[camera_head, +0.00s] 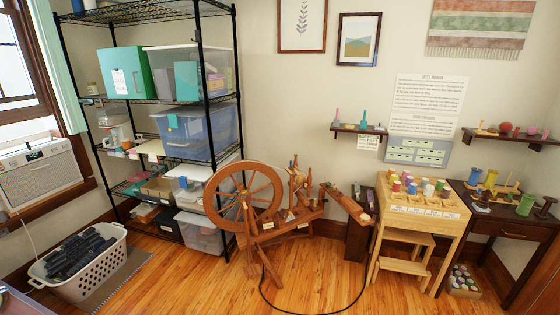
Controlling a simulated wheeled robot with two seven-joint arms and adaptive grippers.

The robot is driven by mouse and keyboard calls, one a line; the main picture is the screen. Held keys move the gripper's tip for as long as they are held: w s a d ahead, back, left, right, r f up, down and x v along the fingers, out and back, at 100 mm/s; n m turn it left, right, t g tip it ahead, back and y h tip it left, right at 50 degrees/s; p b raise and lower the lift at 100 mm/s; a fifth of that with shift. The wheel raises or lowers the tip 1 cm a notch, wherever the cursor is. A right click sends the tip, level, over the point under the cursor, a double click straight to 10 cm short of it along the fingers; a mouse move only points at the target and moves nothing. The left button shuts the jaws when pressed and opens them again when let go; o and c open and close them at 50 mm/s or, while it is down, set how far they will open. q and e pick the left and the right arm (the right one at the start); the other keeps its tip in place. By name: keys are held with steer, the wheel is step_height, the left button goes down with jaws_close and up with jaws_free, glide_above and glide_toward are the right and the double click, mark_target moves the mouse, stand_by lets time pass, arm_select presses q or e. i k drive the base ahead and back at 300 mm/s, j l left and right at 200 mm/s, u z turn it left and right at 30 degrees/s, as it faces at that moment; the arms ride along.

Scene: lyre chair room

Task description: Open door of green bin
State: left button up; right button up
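A green bin (122,75) stands upright on an upper level of the black wire shelf (204,72) at the left. Its broad green face carries a white label (119,82) with writing too small to read. From here I cannot tell whether its door is open or shut, nor where a handle or hinge is. A clear plastic tub (220,82) sits just to its right on the same level. Neither of my grippers shows in this view.
A spinning wheel (245,200) stands on the wooden floor right of the shelf. A white laundry basket (85,270) sits before the shelf at left. A cable (300,313) loops across the floor. A wooden stand (420,210) and dark desk (510,226) are at right.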

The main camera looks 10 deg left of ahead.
mark_target(121, 68)
steer(key=i+u, duration=0.55)
steer(key=i, duration=0.25)
steer(key=i+u, duration=0.25)
steer(key=i, duration=0.2)
steer(key=i+u, duration=0.3)
steer(key=i, duration=0.2)
steer(key=i+j+z, duration=0.25)
steer(key=i+j, duration=0.3)
steer(key=i, duration=0.15)
steer(key=i+j+z, duration=0.25)
steer(key=i+j, duration=0.45)
